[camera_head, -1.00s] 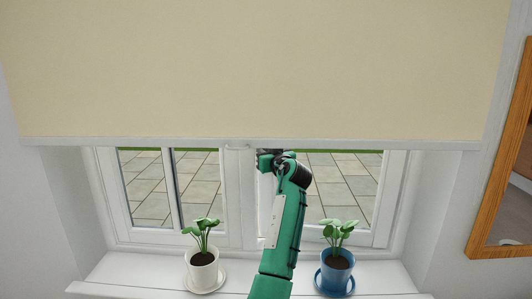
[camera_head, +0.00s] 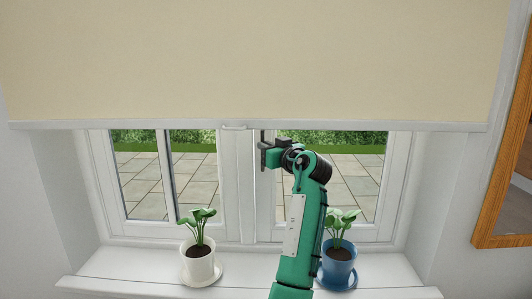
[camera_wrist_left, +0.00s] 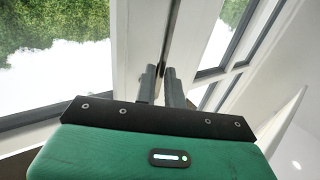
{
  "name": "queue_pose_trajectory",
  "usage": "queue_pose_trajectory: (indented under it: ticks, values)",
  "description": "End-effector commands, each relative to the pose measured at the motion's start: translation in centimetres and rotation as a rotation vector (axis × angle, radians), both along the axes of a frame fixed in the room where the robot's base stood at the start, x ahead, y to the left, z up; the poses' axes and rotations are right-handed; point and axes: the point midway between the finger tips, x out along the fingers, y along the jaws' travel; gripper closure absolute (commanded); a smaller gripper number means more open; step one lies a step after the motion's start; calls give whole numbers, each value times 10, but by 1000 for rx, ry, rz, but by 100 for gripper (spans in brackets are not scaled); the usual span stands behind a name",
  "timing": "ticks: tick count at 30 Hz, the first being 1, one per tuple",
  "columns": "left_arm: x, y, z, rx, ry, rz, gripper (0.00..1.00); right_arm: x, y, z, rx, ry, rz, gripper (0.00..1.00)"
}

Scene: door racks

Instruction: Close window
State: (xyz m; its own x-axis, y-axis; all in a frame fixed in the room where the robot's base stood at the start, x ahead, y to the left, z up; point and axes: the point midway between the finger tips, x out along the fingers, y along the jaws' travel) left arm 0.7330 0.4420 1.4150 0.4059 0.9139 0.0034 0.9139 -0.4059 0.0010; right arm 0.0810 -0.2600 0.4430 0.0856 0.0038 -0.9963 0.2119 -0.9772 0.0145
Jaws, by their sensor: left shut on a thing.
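A white window with two sashes stands behind the sill. The left sash (camera_head: 226,190) and the right sash (camera_head: 263,205) meet near the middle. My left gripper (camera_head: 264,153) is at the inner upright of the right sash, just under the blind. In the left wrist view its two grey fingers (camera_wrist_left: 161,84) are close together at the edge of a white window upright (camera_wrist_left: 183,30), shut on a part of the window. The part between the fingertips is mostly hidden, so I cannot tell handle from frame edge. My right gripper is not in view.
A cream roller blind (camera_head: 250,60) covers the window's upper part. On the sill (camera_head: 130,284) stand a plant in a white pot (camera_head: 199,268) and a plant in a blue pot (camera_head: 338,270), the blue one close beside my arm. A wood-framed mirror (camera_head: 500,190) hangs at right.

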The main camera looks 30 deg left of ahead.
Motion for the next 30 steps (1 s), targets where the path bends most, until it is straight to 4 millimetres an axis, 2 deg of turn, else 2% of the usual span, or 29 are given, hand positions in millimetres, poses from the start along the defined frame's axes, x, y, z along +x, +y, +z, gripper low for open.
queue_pose_trajectory:
  ticks: [1,8,9,10,11,20,26,30]
  values:
    - [0,-1,-5,-7,7,2,100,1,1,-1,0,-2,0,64]
    - [0,-1,-7,-10,11,3,100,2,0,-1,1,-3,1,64]
    - [0,-1,-8,-11,12,4,87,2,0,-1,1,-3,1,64]
    - [0,-2,-8,-10,11,3,82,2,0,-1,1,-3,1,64]
    - [0,-2,-8,-10,11,3,80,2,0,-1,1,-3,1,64]
    - [-1,-3,-6,-7,7,1,80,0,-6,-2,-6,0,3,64]
    - [-11,-27,-9,-8,5,0,80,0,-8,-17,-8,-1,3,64]
    - [-25,-57,-10,-8,4,-2,80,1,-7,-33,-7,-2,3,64]
